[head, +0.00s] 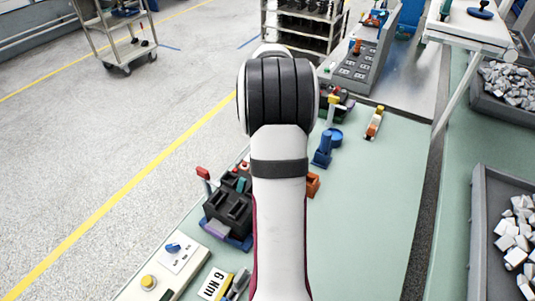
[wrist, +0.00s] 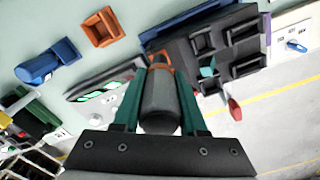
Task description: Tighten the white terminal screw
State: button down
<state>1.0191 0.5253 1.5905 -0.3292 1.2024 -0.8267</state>
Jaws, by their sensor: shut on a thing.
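In the wrist view, my gripper (wrist: 160,98) is shut on a dark grey cylindrical tool (wrist: 160,104) with an orange collar, held between its green fingers. The tool's far end points toward the breaker's side and its tip cannot be made out. The black breaker (wrist: 218,45) is just beyond and to the right of the tool, with a red lever (wrist: 234,109) at its side. In the head view, the breaker (head: 229,208) sits in a blue fixture left of my arm. My gripper is hidden behind my arm there. I cannot pick out the white terminal screw in either view.
An orange open box (wrist: 101,27) and a blue holder (wrist: 46,62) stand near the tool. A control box (head: 165,265) and a "6 Nm" card (head: 215,284) lie at the front left. The green bench (head: 375,220) is clear to the right.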

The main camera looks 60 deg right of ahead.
jog(key=shift+r, duration=3.05)
